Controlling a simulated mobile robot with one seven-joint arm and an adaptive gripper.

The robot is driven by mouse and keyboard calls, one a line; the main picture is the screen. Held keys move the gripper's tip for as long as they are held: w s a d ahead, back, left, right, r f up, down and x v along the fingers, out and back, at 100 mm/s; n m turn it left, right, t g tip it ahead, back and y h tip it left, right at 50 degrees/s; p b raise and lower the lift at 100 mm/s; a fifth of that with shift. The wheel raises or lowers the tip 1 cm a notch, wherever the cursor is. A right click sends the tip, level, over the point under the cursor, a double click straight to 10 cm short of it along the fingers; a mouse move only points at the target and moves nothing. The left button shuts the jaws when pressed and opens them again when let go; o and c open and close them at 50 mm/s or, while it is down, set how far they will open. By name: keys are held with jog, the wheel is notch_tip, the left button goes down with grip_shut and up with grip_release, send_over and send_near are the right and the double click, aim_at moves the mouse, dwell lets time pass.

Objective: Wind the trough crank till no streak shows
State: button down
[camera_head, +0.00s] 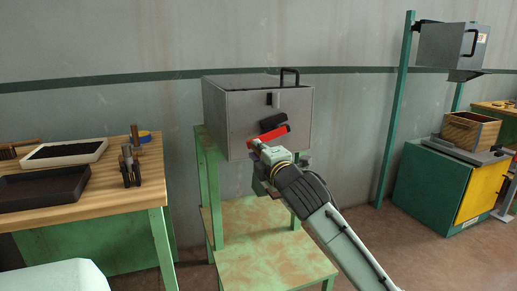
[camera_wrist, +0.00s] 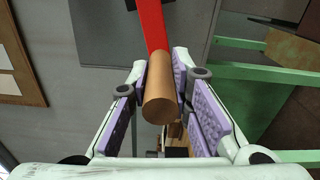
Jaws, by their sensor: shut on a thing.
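The trough appears to be the grey metal box (camera_head: 238,125) on a green stand, with a dark top seen nearly edge-on. Its crank has a red arm (camera_head: 270,136) on the front face, sloping up to the right in the head view. In the wrist view the red arm (camera_wrist: 152,25) runs down to a round wooden handle (camera_wrist: 172,95). My gripper (camera_head: 264,149) is at the lower left end of the red arm. In the wrist view its purple-padded fingers (camera_wrist: 160,78) are shut on the wooden handle. I cannot make out any streak.
A wooden table (camera_head: 95,203) with trays (camera_head: 40,188) and a dark metal stand (camera_head: 130,165) is at left. The green stand's lower shelf (camera_head: 270,262) is bare, below my arm. At right are a green post (camera_head: 393,120) and a green-and-yellow cabinet (camera_head: 430,190).

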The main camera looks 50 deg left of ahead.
jog(key=w+d+f+n, duration=0.3)
jog(key=w+f+n, duration=0.3)
jog(key=n, duration=0.8)
jog(key=shift+w+f+n+p, duration=0.3)
jog(key=shift+w+f, duration=0.05)
jog(key=shift+w, duration=0.95)
jog(key=shift+d, duration=0.1)
jog(key=c, duration=1.4)
grip_release()
jog(key=shift+c, duration=0.2)
